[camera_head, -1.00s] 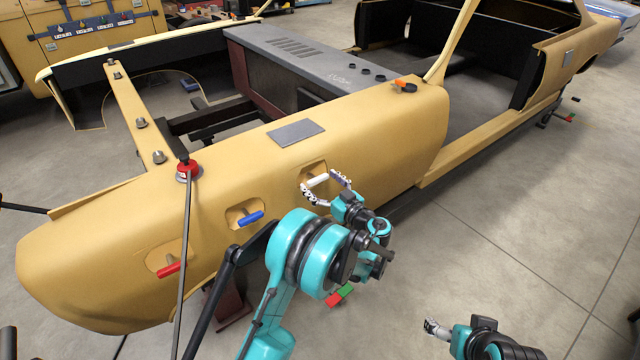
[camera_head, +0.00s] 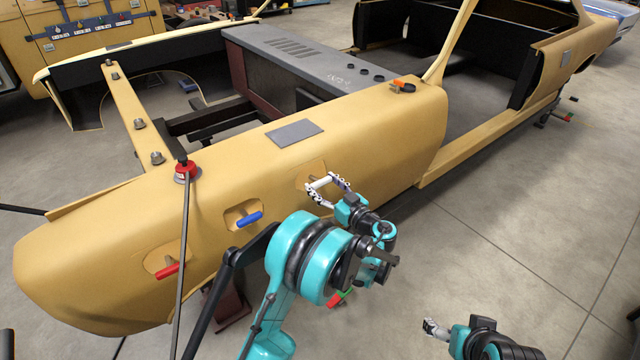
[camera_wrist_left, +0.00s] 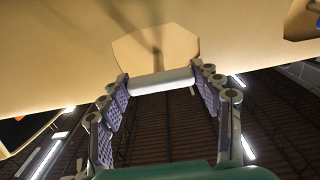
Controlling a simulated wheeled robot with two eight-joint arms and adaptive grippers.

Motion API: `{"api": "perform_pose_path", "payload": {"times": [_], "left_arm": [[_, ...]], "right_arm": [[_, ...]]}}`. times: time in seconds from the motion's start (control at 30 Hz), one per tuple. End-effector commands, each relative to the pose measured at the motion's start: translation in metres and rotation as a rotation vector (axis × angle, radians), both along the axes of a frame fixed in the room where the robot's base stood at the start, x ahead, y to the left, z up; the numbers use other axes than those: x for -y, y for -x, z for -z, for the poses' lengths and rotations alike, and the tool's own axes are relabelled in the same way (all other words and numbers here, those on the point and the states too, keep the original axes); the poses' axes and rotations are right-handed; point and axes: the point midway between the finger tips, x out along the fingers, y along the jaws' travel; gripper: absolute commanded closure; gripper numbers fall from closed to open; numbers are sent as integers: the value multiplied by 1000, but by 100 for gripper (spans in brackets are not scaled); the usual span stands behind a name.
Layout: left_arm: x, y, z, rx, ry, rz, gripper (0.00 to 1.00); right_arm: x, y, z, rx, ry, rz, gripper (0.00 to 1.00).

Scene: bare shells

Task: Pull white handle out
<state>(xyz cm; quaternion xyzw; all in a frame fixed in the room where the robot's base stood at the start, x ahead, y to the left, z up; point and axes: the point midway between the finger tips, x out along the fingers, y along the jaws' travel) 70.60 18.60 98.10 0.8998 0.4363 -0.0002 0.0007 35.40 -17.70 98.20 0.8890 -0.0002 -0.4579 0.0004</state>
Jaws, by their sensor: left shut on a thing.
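The white handle (camera_head: 322,182) is a short bar at a recess in the yellow car body's side panel. In the left wrist view the handle (camera_wrist_left: 161,82) spans crosswise between both fingers, with a thin stem running back to the panel. My left gripper (camera_head: 327,186) is shut on the white handle, one finger at each end. The handle stands a little off the panel. My right gripper (camera_head: 435,328) hangs low at the right, away from the car; its fingers are too small to judge.
A blue handle (camera_head: 249,219) and a red handle (camera_head: 168,271) sit in similar recesses to the left. A dark rod (camera_head: 184,250) stands in front of the panel. Grey floor (camera_head: 520,230) is clear to the right.

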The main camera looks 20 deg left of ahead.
Motion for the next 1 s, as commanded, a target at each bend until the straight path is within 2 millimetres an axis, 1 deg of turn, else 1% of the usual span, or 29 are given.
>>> {"api": "perform_pose_path", "payload": {"times": [0.1, 0.13, 0.2, 0.47, 0.57, 0.67, 0.73, 1.0], "left_arm": [[1, 1, 1, -1, 1, 0, 88], [1, 1, 1, -1, 1, 0, 28], [1, 1, 1, -1, 1, 1, 15], [1, 0, 0, -1, 1, 0, 15], [3, 2, 0, -1, 1, 2, 15], [13, 8, 0, -1, 1, 4, 15], [23, 16, 0, -1, 1, 5, 15], [69, 53, 1, -1, 1, 5, 15]], "right_arm": [[0, 0, 0, 0, 0, 0, 15], [0, 0, 0, 0, 0, 0, 15], [0, 0, 0, 0, 0, 0, 15], [0, 0, 0, 0, 0, 0, 15], [0, 0, 0, 0, 0, 0, 15], [0, 0, 0, 0, 0, 0, 15], [0, 0, 0, 0, 0, 0, 15], [0, 0, 0, 0, 0, 0, 15]]}}
